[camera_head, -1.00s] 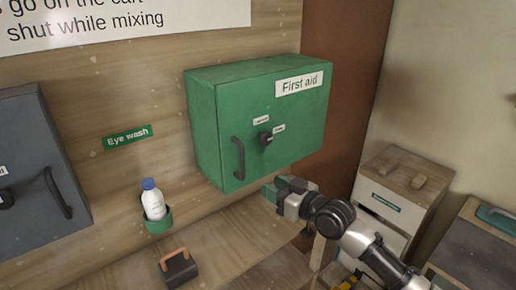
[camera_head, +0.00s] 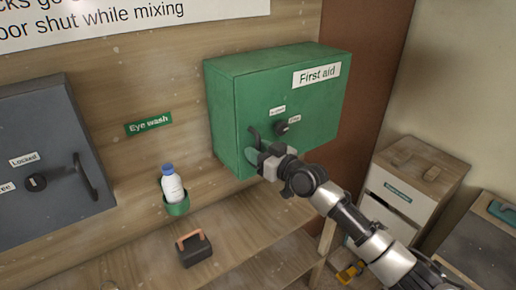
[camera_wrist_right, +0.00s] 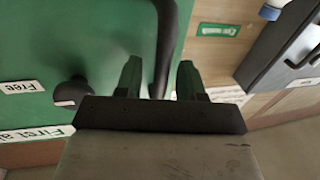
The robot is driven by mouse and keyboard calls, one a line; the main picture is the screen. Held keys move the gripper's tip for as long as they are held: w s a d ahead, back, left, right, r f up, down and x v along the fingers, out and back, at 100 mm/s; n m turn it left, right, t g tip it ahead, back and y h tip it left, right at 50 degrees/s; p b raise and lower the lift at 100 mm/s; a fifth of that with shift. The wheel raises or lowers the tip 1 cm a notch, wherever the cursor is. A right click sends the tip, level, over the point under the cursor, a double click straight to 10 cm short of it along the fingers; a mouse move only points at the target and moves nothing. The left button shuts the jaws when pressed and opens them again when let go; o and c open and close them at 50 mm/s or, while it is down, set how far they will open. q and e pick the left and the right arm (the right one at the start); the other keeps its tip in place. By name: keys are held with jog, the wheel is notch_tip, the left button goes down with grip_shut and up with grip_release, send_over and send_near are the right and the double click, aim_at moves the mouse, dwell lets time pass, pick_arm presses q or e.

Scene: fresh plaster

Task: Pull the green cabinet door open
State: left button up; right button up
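The green cabinet (camera_head: 225,110), labelled "First aid", hangs on the wooden wall with its door (camera_head: 310,105) shut. Its dark upright handle (camera_head: 254,136) is at the door's left side, the lower part hidden behind my right gripper (camera_head: 256,160). A dark knob (camera_head: 282,128) with two small labels sits right of the handle. In the right wrist view, the gripper's two fingers (camera_wrist_right: 160,80) are apart with the handle (camera_wrist_right: 166,35) between them; firm contact is not visible. The knob (camera_wrist_right: 72,92) and a "Free" label (camera_wrist_right: 22,87) show there too. My left gripper is out of view.
A grey cabinet (camera_head: 45,150) hangs at left. A white bottle (camera_head: 172,188) stands in a green holder (camera_head: 177,208) below the "Eye wash" sign (camera_head: 148,124). A dark block with an orange handle (camera_head: 195,250) rests on the wooden bench. A drawer unit (camera_head: 410,190) stands at right.

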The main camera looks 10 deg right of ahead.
jog(key=shift+w, duration=0.1)
grip_shut()
jog(key=shift+f, duration=0.1)
